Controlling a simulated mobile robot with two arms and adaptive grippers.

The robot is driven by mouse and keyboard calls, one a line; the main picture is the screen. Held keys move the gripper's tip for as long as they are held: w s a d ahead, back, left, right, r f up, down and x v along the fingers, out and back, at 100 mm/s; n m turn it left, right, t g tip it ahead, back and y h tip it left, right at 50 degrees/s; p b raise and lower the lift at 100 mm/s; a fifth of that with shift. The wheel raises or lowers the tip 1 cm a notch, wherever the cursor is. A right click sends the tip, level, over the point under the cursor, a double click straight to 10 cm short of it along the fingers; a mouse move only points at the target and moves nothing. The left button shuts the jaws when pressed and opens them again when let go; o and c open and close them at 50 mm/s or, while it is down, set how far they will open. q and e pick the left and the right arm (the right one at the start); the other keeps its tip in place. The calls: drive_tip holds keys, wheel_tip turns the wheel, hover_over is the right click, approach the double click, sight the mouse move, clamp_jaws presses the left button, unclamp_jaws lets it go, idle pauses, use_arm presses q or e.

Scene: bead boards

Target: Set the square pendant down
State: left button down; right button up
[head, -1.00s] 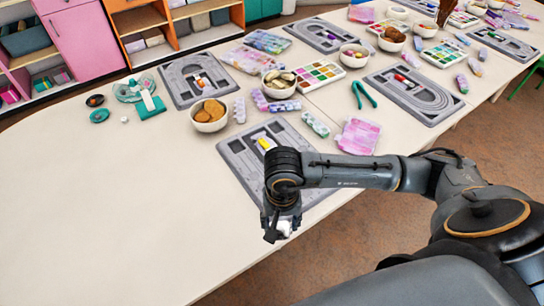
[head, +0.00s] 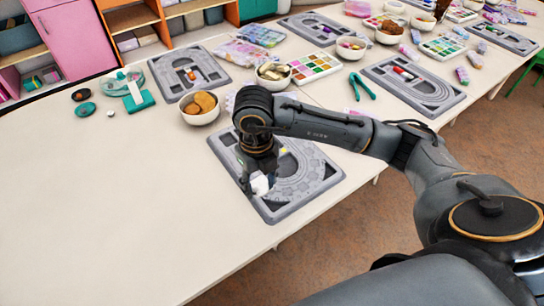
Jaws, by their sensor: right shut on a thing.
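My right gripper (head: 257,178) is over the left part of the nearest grey bead board (head: 318,185), pointing down. It is shut on a small whitish piece (head: 262,185), which looks like the square pendant. The piece is at the fingertips, over or on the board's left part near its front edge; I cannot tell whether it touches the board. My arm hides part of the board. My left gripper is not in view.
A bowl of brown pieces (head: 200,118) stands behind the board. Another bead board (head: 172,72) lies farther back, and one (head: 425,100) to the right. Green pliers (head: 362,86) lie between. The table's left front (head: 110,210) is clear.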

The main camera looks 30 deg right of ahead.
drive_tip(key=m, duration=0.2)
drive_tip(key=w+m+b, duration=0.1)
drive_tip(key=m, duration=0.4)
drive_tip(key=shift+w+r+m+b, duration=0.3)
drive_tip(key=shift+w+r+m, duration=0.05)
drive_tip(key=shift+m, duration=0.05)
drive_tip(key=m, duration=0.3)
drive_tip(key=m+b, duration=0.1)
drive_tip(key=shift+w+a+r+m, duration=0.1)
drive_tip(key=shift+w+r+m, duration=0.2)
drive_tip(key=shift+w+r, duration=0.1)
drive_tip(key=m+b, duration=0.1)
drive_tip(key=m, duration=0.4)
drive_tip(key=m+b, duration=0.2)
drive_tip(key=m, duration=0.4)
hover_over(281, 168)
drive_tip(key=f, duration=0.7)
drive_tip(key=shift+s+a+f, duration=0.15)
drive_tip(key=shift+a, duration=0.2)
drive_tip(key=shift+d+f, duration=0.2)
drive_tip(key=shift+f, duration=0.05)
wheel_tip(281, 168, down, 3)
drive_tip(key=shift+d+f+p, duration=0.1)
drive_tip(key=shift+p, duration=0.4)
